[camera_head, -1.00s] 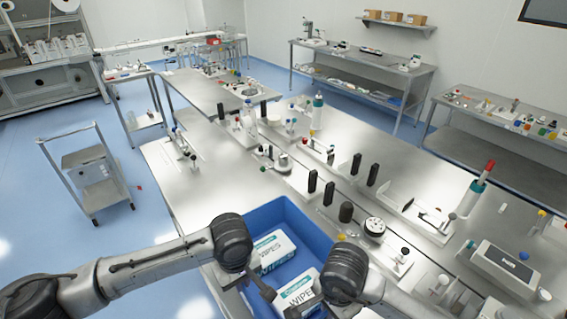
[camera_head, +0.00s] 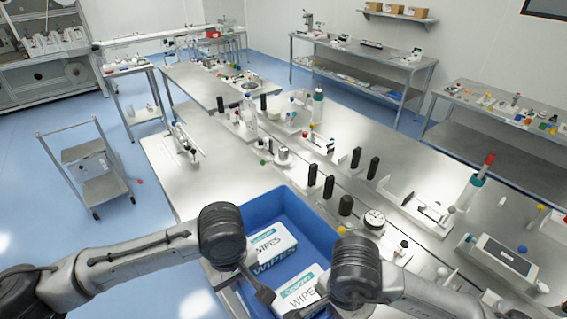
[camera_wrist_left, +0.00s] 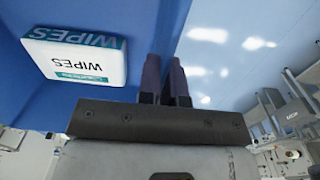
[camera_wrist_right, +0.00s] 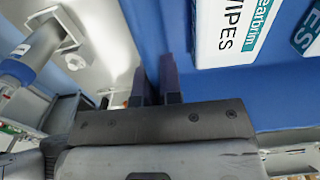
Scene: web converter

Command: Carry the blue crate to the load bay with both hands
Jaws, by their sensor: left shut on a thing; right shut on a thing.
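The blue crate (camera_head: 287,203) is low in the middle of the head view, at the near edge of the long steel table. Two white-and-teal wipes packs (camera_head: 270,246) (camera_head: 299,292) lie in it. My left gripper (camera_head: 262,292) is shut on one crate wall; the left wrist view shows its fingers (camera_wrist_left: 166,75) on either side of the wall. My right gripper's fingers (camera_wrist_right: 156,80) are shut on another stretch of wall in the right wrist view. I cannot tell the crate's height over the table or identify the load bay.
The steel table (camera_head: 190,185) carries black posts (camera_head: 328,187), a red-capped bottle (camera_head: 473,188) and a grey device (camera_head: 497,260). A wheeled cart (camera_head: 97,170) stands on the left. Blue floor is free between cart and table. Benches line the back wall.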

